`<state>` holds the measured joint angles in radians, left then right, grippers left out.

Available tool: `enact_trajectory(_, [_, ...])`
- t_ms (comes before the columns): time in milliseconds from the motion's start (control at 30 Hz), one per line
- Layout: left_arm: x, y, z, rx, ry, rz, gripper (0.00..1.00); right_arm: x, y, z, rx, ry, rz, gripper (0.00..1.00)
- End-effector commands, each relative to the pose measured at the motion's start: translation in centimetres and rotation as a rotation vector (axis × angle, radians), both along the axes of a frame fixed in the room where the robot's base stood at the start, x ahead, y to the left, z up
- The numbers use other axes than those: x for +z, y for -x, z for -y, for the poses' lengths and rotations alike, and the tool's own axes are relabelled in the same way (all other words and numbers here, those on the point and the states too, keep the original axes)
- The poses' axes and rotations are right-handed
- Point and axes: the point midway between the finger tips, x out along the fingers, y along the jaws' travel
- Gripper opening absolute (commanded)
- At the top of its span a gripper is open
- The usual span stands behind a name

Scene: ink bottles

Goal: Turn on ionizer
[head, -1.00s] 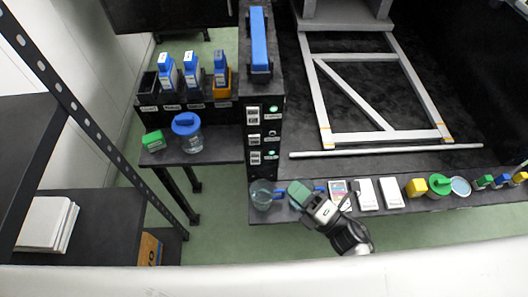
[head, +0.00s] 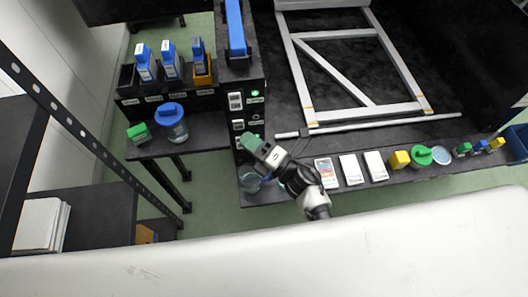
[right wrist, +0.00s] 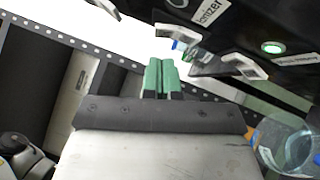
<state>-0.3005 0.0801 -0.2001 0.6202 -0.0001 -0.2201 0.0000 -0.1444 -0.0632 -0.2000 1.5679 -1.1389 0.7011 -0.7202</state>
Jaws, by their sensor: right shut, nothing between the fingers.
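The black control post (head: 241,77) carries a column of white switches, including an upper switch (head: 236,101) and a middle switch (head: 238,125). In the right wrist view, the "Ionizer" label (right wrist: 208,11) is beside a white switch (right wrist: 177,34), and a round dark part by it is cut by the top edge. Another white switch (right wrist: 245,66) is near a lit green light (right wrist: 272,47). My right gripper (head: 250,143) has green fingertips and is shut and empty. It is at the lower front of the post and hides part of it; contact cannot be told. My left gripper is not in view.
A clear glass jar (head: 249,181) stands on the shelf below my gripper. White boxes (head: 351,169) and small coloured bottles line the shelf to the right. A blue-lidded jar (head: 171,120) and a green-capped bottle (head: 138,133) stand on the left shelf.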

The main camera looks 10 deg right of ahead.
Motion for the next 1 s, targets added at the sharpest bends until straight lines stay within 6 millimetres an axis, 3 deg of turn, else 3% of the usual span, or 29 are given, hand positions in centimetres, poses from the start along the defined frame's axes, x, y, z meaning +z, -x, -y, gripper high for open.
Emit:
enact_trajectory(233, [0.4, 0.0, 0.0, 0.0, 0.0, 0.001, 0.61, 0.8, -2.4, 0.1, -0.001, 0.0, 0.0, 0.0])
enact_trajectory(633, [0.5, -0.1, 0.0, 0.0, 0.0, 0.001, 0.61, 0.9, -2.6, 0.1, -0.001, 0.0, -0.001, 0.0])
enact_trajectory(867, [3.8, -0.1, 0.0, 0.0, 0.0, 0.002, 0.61, 2.3, -3.3, 0.1, 0.001, 0.003, -0.086, 0.0])
enact_trajectory(1000, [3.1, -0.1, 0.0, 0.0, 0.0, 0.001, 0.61, 1.4, -3.4, 0.1, 0.0, -0.002, -0.098, 0.0])
